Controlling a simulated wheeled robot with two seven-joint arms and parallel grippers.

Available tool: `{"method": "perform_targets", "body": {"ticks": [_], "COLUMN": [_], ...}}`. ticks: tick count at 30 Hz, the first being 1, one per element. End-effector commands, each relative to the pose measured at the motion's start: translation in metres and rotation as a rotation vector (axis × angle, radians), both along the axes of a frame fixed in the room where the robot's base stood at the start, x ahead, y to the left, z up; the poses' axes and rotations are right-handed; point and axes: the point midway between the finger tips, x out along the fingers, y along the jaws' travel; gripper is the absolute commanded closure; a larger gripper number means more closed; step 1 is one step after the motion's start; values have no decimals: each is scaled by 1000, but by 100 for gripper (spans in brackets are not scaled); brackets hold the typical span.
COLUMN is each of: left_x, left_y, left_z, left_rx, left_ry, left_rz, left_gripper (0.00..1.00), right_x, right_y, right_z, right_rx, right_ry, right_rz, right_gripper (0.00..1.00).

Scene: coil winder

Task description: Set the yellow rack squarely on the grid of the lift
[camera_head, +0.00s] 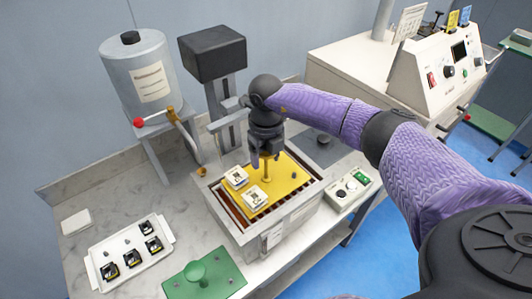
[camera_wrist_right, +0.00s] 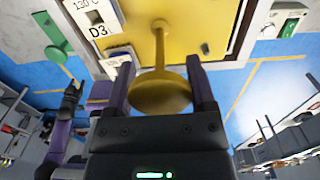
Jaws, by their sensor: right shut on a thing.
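The yellow rack (camera_head: 289,172) is a flat plate with an upright post and round knob, over the open tank of the lift. It carries two white blocks with dark centres (camera_head: 256,196). My right gripper (camera_head: 265,163) is shut on its post below the knob; the wrist view shows the knob (camera_wrist_right: 160,95) between the fingers. The brown slatted grid (camera_head: 228,207) shows along the rack's left and front sides; the rest is hidden. I cannot tell whether the rack touches it. My left gripper (camera_wrist_right: 72,92) appears small in the right wrist view, its jaws unclear.
The tank's pale rim (camera_head: 236,232) surrounds the rack closely. A black-headed column (camera_head: 212,55) and a grey drum (camera_head: 140,75) stand behind. A control box (camera_head: 349,191) is at right. A white tray (camera_head: 112,256) and green handled plate (camera_head: 205,280) lie in front.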

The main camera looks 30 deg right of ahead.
Motion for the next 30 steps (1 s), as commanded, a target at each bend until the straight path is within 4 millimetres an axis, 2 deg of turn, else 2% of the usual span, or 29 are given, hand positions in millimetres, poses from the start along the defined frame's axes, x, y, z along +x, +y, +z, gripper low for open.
{"method": "perform_targets", "body": {"ticks": [30], "left_x": [1], "left_y": [-5], "left_z": [1], "left_rx": [-8], "left_ry": [-2], "left_rz": [0], "left_gripper": [41], "right_x": [0], "right_y": [0], "right_z": [-2], "right_rx": [0], "right_ry": [-1], "right_rz": [0], "right_gripper": [100]}}
